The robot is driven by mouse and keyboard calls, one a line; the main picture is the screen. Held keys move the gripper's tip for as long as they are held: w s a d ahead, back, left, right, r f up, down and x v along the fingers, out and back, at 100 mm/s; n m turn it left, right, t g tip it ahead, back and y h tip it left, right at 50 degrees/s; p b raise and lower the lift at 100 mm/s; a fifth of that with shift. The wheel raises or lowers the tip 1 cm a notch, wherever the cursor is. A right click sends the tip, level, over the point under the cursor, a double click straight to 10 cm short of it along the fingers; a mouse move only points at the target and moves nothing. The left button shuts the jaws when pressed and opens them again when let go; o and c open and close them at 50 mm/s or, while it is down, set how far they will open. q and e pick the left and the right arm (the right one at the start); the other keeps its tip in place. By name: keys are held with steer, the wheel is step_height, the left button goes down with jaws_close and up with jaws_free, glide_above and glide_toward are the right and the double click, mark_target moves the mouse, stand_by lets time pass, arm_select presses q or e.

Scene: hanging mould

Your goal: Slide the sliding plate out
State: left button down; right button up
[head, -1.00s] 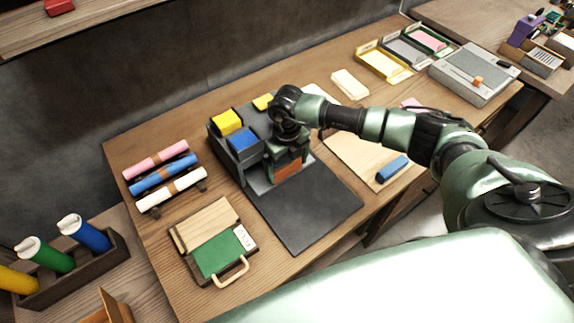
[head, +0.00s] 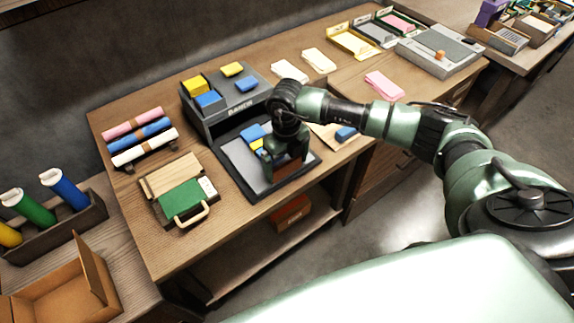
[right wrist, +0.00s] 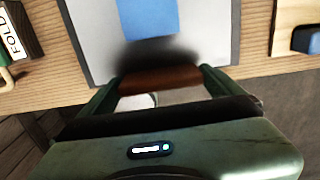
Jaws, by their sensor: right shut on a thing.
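The sliding plate (head: 238,158) is a flat grey plate that lies drawn out in front of the dark press-like station (head: 228,116). Blue and yellow pieces lie on it, partly hidden by my right arm. My right gripper (head: 284,166) is at the plate's front side, pointing down. In the right wrist view its fingers are shut on a brown handle (right wrist: 160,80) at the near edge of the plate (right wrist: 100,45). A blue piece (right wrist: 150,15) lies on the plate beyond the handle. My left gripper is not in view.
A green-and-wood handled box (head: 185,198) and paper rolls (head: 140,138) lie left of the plate. A wooden board with a blue tool (head: 346,134) is at its right. The table's front edge is close to the plate. An open cardboard box (head: 55,290) stands at lower left.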

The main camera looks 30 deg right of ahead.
steer(key=shift+s, duration=0.15)
steer(key=o, duration=1.7)
steer(key=shift+s+r, duration=0.1)
steer(key=shift+r, duration=0.45)
step_height(320, 180, up, 7)
steer(key=shift+f+b, duration=0.15)
steer(key=shift+b, duration=0.8)
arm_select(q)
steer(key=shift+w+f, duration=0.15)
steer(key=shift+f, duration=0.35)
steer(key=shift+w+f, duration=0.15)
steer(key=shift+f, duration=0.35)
